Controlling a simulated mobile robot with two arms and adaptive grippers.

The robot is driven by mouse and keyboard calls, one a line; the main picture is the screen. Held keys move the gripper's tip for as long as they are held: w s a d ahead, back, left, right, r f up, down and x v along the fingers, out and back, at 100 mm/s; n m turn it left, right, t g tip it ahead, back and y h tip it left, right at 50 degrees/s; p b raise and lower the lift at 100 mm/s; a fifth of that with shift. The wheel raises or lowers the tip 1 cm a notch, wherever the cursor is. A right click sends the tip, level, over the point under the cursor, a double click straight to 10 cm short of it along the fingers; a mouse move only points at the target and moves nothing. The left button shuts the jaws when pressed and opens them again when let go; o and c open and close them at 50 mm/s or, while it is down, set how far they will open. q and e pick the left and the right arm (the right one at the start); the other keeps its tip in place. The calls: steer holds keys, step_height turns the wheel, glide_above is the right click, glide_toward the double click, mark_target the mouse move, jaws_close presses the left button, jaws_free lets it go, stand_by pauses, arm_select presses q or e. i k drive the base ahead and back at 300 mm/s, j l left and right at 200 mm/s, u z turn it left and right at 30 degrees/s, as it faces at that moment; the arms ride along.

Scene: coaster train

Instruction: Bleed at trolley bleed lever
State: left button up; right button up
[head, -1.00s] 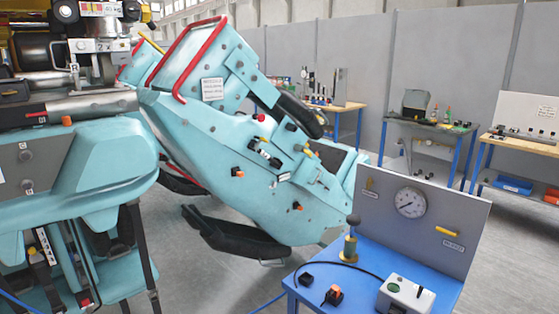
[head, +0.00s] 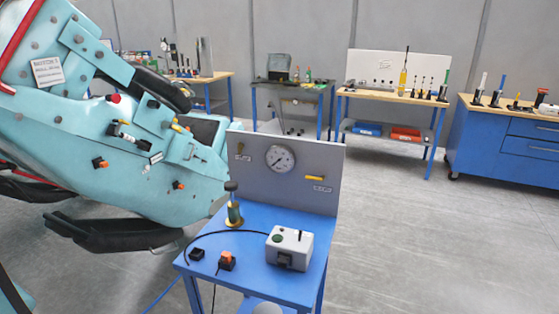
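The blue trolley (head: 225,267) stands in the lower middle of the head view, with an upright grey panel (head: 315,160) at its back. The panel carries a round white gauge (head: 280,159) and a horizontal yellow lever (head: 315,178) at right, above a small label. A smaller yellowish fitting (head: 239,148) is at upper left, also by a label. The label text is too small to read, so I cannot tell which is the bleed lever. On the top are a brass hand pump (head: 234,207) and a white box (head: 290,248). Neither gripper is in view.
A large turquoise coaster car (head: 90,140) stands left of the trolley, its black restraint (head: 115,233) reaching toward it. An orange-topped block (head: 227,260) and black hose lie on the trolley. Workbenches (head: 390,95) and a blue cabinet (head: 500,140) line the back. Floor at right is clear.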

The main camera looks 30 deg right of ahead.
mark_target(310, 177)
steer(key=z, duration=0.45)
steer(key=i+j+z, duration=0.1)
steer(key=z, duration=0.3)
steer(key=i+j+z, duration=0.1)
steer(key=j+z, duration=0.15)
steer(key=z, duration=0.15)
steer(key=i+j+z, duration=0.1)
steer(key=z, duration=0.3)
steer(key=j+z, duration=0.5)
steer(key=z, duration=0.3)
